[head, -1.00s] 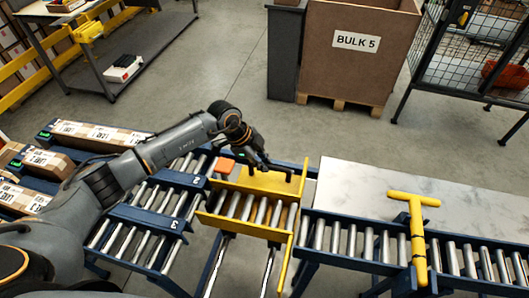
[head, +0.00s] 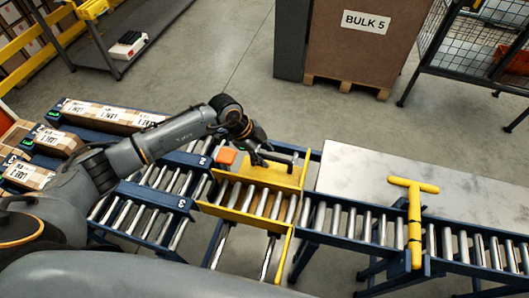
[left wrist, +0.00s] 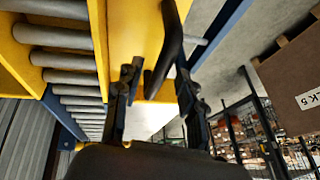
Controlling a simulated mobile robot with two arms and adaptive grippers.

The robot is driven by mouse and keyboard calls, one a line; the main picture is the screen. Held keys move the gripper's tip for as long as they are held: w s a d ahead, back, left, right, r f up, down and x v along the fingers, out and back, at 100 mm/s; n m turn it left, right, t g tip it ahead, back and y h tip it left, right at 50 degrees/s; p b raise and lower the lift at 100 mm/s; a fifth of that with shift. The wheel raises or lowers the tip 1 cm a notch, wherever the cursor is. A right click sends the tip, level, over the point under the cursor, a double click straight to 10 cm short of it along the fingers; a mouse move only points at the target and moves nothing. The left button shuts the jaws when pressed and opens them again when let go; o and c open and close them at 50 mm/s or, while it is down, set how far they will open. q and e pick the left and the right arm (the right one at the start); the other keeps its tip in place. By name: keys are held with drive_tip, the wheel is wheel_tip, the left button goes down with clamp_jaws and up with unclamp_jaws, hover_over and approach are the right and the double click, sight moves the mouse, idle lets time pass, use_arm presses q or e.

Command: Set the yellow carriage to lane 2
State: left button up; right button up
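The yellow carriage (head: 246,210) with grey rollers stands between the lane ends and the infeed conveyor. Its rollers face those between the blue rails marked 2 (head: 203,160) and 3 (head: 182,202). A dark handle rises from its yellow deck; it shows in the left wrist view (left wrist: 172,35). My left gripper (head: 264,157) is low over the deck at this handle. In the left wrist view its two fingers (left wrist: 156,80) stand apart on either side of the handle, with gaps visible, so it looks open. My right gripper is out of view.
A yellow T-shaped bar (head: 414,220) crosses the infeed conveyor (head: 345,223) at right. A pale tabletop (head: 400,190) lies behind it. Cartons (head: 108,113) rest on lanes at left. A BULK 5 box (head: 365,50) stands behind.

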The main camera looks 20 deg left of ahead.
use_arm(q)
drive_tip(key=v, duration=1.2)
idle(0.3)
